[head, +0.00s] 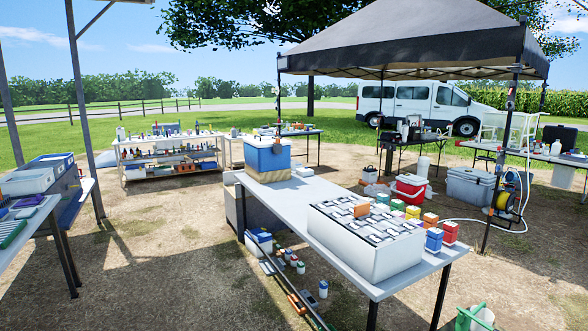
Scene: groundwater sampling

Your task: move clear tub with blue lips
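No tub is plainly clear with a blue lip at this distance. A small whitish tub with a blue rim or lid (258,242) stands on the ground under the middle table, partly hidden by the table and its leg. I cannot tell which one the task names. My gripper is not in view.
The middle table (285,212) holds a large white sample box (365,250) and several small coloured boxes. Tent poles (500,150), a hose reel (508,203), a red cooler (410,188) and a grey cooler (475,187) stand to the right. Bare ground is open between the left and middle tables.

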